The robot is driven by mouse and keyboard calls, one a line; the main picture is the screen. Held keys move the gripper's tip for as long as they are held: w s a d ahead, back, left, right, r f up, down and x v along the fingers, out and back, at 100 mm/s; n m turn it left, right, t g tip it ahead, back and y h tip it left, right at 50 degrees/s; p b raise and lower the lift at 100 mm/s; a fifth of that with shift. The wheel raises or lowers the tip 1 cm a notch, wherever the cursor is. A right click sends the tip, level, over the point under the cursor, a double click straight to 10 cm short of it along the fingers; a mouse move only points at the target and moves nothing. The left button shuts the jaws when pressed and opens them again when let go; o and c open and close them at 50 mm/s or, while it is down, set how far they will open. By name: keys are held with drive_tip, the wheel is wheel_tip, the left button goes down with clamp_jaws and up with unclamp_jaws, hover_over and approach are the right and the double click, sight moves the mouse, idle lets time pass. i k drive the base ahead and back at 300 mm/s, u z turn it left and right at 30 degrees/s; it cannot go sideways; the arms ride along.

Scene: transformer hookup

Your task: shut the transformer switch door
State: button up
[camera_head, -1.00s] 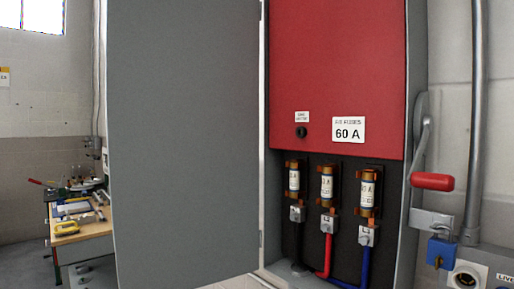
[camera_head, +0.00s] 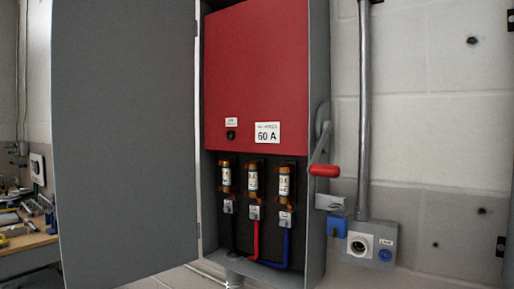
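The grey switch door (camera_head: 125,140) stands wide open, swung out to the left of the switch box (camera_head: 318,100). The door is hinged along the box's left edge. Inside the box are a red panel (camera_head: 256,75) marked 60 A and several fuses in a row, with black, red and blue cables below them. A lever with a red handle (camera_head: 324,171) is on the box's right side. A blue padlock (camera_head: 337,226) hangs below the handle. My gripper is not in view.
A grey conduit (camera_head: 364,110) runs down the wall to a socket box (camera_head: 373,244) at the right of the switch box. A workbench with tools (camera_head: 28,240) stands at the far left, partly hidden by the door.

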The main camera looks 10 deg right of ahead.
sight(122, 72)
drive_tip(key=u, duration=0.5)
drive_tip(key=k, duration=0.65)
drive_tip(key=u, duration=1.5)
drive_tip(key=i, duration=1.7)
drive_tip(key=z, duration=0.85)
